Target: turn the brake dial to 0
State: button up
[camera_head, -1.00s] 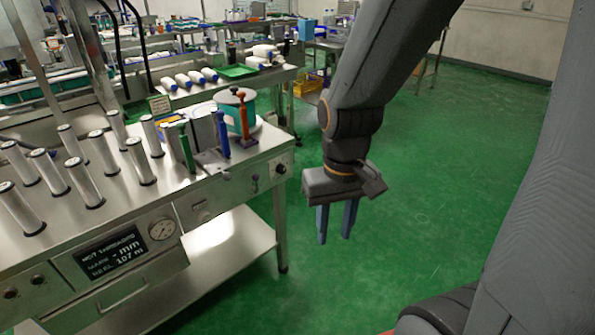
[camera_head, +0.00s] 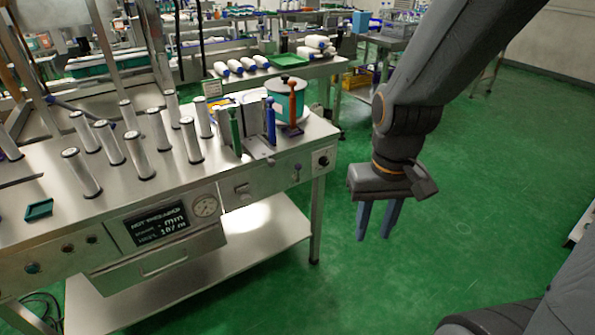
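A small dark round knob (camera_head: 323,160) sits on a pale plate at the right end of the steel bench's front panel; it looks like the brake dial, but its markings are too small to read. A round white gauge (camera_head: 205,205) is further left on the panel, beside a dark display (camera_head: 158,224). My gripper (camera_head: 375,238) hangs fingers down to the right of the bench, over the green floor. Its two blue fingers are apart with nothing between them. It is clear of the knob.
The steel bench (camera_head: 40,190) carries several upright white rolls, green, blue and orange-brown upright handles (camera_head: 293,105) and a teal drum (camera_head: 277,92). A lower shelf (camera_head: 220,240) lies under it. The green floor right of the bench is open.

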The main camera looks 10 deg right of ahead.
aim_at(324, 161)
jog(key=u, duration=2.55)
jog(key=k, duration=0.45)
jog(key=z, duration=1.2)
